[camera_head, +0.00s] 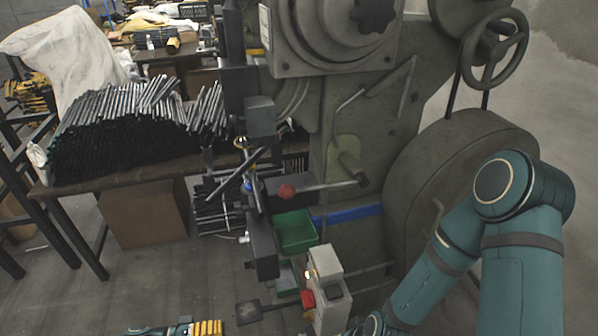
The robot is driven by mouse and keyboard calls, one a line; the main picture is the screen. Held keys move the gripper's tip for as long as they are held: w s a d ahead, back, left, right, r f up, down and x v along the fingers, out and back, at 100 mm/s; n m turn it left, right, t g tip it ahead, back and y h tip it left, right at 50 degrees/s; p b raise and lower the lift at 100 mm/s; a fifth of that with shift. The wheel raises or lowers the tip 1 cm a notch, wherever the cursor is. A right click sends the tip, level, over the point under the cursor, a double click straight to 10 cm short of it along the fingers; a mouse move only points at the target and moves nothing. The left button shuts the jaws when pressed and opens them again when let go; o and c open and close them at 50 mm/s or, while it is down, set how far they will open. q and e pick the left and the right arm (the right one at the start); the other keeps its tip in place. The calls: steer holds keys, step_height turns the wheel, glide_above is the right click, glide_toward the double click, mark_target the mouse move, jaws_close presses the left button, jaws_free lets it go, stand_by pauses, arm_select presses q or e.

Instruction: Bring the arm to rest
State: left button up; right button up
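My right arm (525,255) is teal and fills the lower right of the head view. Its elbow bends high, and its forearm runs down and left to the bottom edge, in front of the press wheel. My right gripper is below the frame, so neither its fingers nor anything in them show. My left gripper cannot be made out. A small teal and dark piece with a yellow striped end (207,328) is cut off by the bottom edge, and I cannot tell what it is.
A large grey-green rivet press (335,115) with a big wheel (450,165) stands ahead. A green bin (296,231) and a grey control box with a red button (308,298) are at its front. A table (80,187) at left bears piled dark rods (125,135). Floor is clear at lower left.

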arm_select(q)
steer(key=s+d+f+m+g+y, duration=0.1)
steer(key=s+d+f+g+y, duration=0.15)
steer(key=d+y, duration=0.2)
steer(key=s+d+f+g+y, duration=0.1)
steer(key=s+d+g+y, duration=0.1)
steer(key=s+d+y, duration=0.3)
steer(key=w+r+t+y, duration=0.1)
steer(key=r, duration=0.1)
steer(key=w+r+t+y, duration=0.2)
steer(key=shift+w+d+r, duration=0.1)
steer(key=shift+w+r, duration=0.05)
steer(key=shift+w, duration=0.1)
